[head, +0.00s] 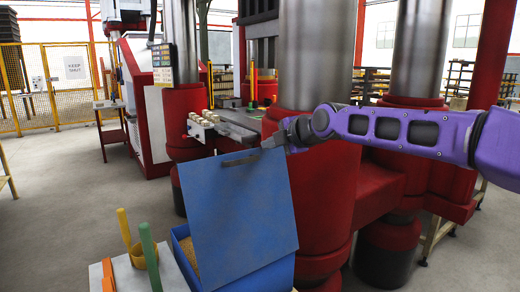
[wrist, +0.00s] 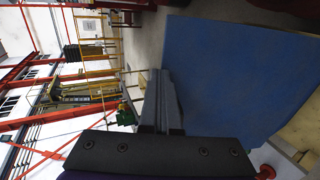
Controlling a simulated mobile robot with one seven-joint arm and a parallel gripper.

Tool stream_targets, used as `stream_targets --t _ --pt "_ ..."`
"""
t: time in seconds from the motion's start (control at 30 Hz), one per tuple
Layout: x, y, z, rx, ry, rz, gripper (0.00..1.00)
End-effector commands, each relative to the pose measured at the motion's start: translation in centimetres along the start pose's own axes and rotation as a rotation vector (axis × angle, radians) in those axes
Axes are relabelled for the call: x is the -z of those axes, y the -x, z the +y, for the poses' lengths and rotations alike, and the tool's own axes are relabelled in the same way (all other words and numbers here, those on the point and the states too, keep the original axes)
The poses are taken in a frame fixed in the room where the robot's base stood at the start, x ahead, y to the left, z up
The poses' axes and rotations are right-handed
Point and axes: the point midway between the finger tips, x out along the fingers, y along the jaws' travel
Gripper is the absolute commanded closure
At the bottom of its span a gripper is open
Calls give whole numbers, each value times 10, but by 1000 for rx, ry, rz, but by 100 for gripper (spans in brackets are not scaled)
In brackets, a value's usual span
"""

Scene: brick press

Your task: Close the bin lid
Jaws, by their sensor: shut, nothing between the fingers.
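The bin lid (head: 238,210) is a flat blue panel standing raised and tilted over a blue bin (head: 277,275) at the bottom of the head view. Tan material (head: 188,252) shows inside the bin at the left of the lid, so the bin is open. A dark handle bar (head: 240,159) lies along the lid's upper edge. My gripper (head: 268,142) is shut and empty at the lid's top right corner. In the wrist view the shut fingers (wrist: 160,85) are close beside the blue lid (wrist: 240,75). I cannot tell whether they touch it.
A pale table (head: 150,275) left of the bin holds a green post (head: 150,258), a yellow post (head: 124,230) and an orange item (head: 107,275). A large red press (head: 322,180) stands close behind the lid. The grey floor (head: 70,200) at the left is clear.

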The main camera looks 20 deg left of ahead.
Motion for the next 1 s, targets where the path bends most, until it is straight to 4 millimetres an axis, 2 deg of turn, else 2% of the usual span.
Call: stream_targets --t 0.2,0.4,1.0 --pt "2 -29 -1 1 1 2 100" --pt "1 -44 -1 1 0 1 100" --pt "0 -48 1 13 1 0 100"
